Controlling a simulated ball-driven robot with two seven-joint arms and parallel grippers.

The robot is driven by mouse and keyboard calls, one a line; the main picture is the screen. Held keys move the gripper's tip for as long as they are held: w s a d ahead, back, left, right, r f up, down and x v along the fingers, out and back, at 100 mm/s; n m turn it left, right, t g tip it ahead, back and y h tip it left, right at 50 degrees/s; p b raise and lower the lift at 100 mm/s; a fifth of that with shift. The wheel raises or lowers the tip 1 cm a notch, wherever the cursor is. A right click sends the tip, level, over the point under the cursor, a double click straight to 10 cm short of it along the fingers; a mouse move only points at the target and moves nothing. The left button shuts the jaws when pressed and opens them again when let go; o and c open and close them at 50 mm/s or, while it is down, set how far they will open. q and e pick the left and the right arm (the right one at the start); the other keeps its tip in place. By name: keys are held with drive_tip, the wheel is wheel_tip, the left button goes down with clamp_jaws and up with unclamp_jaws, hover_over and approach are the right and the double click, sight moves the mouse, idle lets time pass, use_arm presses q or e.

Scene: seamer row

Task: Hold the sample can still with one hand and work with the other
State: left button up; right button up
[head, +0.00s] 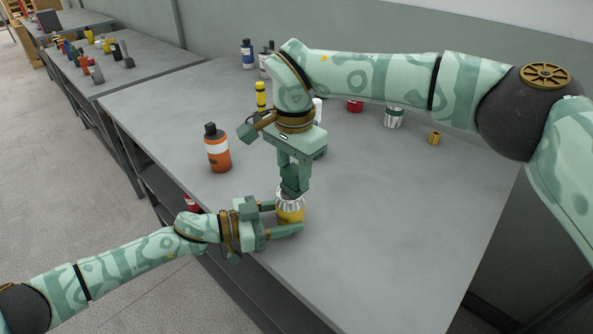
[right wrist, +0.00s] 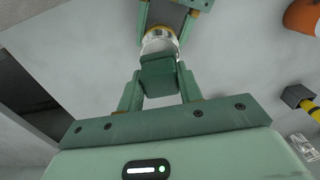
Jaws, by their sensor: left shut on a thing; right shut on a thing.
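The sample can (head: 290,212) has a yellow body and a pale, ribbed top. It stands upright near the front edge of the grey table. My left gripper (head: 286,218) is shut around its sides, low on the body. My right gripper (head: 293,172) points down above the can and is shut on a dark green block (right wrist: 158,74). The block's lower end is at the can's top; whether it touches is hard to tell. In the right wrist view the can's pale top (right wrist: 159,42) shows just beyond the block. The fingers hide part of the can.
An orange bottle (head: 217,150) with a dark cap stands left of my right gripper. Behind are a yellow item (head: 261,96), a red can (head: 355,105), a silver can (head: 394,118) and a small brass piece (head: 434,138). The table's right front is clear.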

drive_tip(key=shift+w+a, duration=0.65)
drive_tip(key=shift+a, duration=0.1)
drive_tip(key=shift+s+d, duration=1.05)
drive_tip(key=shift+d, duration=0.15)
drive_tip(key=shift+w+a+f, duration=0.1)
drive_tip(key=shift+w+a, duration=0.95)
drive_tip(key=shift+a, duration=0.1)
drive_tip(key=shift+s+d, duration=0.25)
drive_tip(key=shift+s, duration=0.6)
drive_tip(key=shift+r, duration=0.25)
drive_tip(key=shift+r, duration=3.45)
